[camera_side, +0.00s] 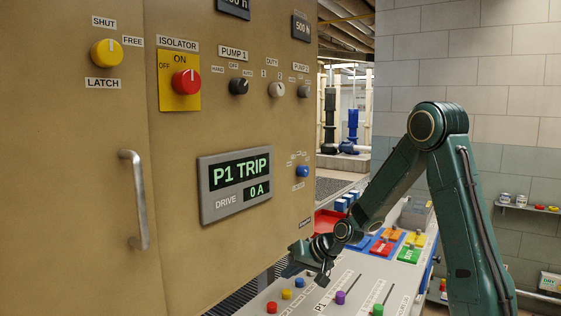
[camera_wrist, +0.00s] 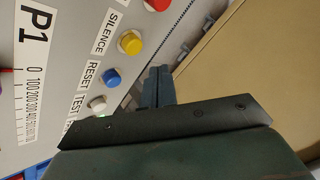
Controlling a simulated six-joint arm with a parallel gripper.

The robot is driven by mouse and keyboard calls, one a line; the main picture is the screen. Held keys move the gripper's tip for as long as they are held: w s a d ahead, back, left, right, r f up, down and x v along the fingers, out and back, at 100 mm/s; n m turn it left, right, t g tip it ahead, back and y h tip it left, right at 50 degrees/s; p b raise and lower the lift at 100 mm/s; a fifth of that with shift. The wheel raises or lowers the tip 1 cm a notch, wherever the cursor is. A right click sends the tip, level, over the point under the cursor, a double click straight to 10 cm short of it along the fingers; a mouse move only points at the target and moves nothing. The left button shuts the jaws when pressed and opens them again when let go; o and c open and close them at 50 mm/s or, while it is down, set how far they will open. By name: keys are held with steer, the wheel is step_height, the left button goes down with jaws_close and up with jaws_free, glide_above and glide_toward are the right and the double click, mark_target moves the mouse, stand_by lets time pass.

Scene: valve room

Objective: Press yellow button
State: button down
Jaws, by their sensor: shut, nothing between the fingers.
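The yellow button (camera_side: 286,294) is a small round push button on the sloping grey desk panel, between a red button (camera_side: 271,307) and a blue button (camera_side: 299,282). In the wrist view the yellow button (camera_wrist: 130,42) has a white collar and the label SILENCE beside it. My gripper (camera_side: 289,271) is low over the cabinet side of the panel, apart from the yellow button. In the wrist view my gripper (camera_wrist: 160,72) has its fingers together and empty, to the right of the blue button (camera_wrist: 111,76) and below the yellow one.
A white button (camera_wrist: 97,103) is close to my gripper. The tan cabinet (camera_side: 220,120) rises behind the panel, with a protruding handle (camera_side: 137,200). Purple (camera_side: 340,297) and green (camera_side: 377,309) slider knobs stand on the desk. A red tray (camera_side: 328,223) is farther back.

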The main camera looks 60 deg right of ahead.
steer(key=shift+r, duration=1.35)
steer(key=shift+a, duration=0.1)
steer(key=s+a+r+n+g, duration=0.1)
steer(key=s+a+r+n, duration=0.1)
steer(key=s, duration=0.6)
steer(key=s+a+r+n+g, duration=0.1)
steer(key=s+a+r+n, duration=0.2)
steer(key=s+a+r, duration=0.2)
steer(key=s+a+r+n+g+h, duration=0.1)
steer(key=s+a, duration=0.5)
steer(key=s, duration=0.6)
step_height(320, 180, up, 2)
steer(key=shift+s+a+r+n+g, duration=0.25)
steer(key=shift+a+n+g, duration=0.1)
steer(key=shift+n, duration=0.55)
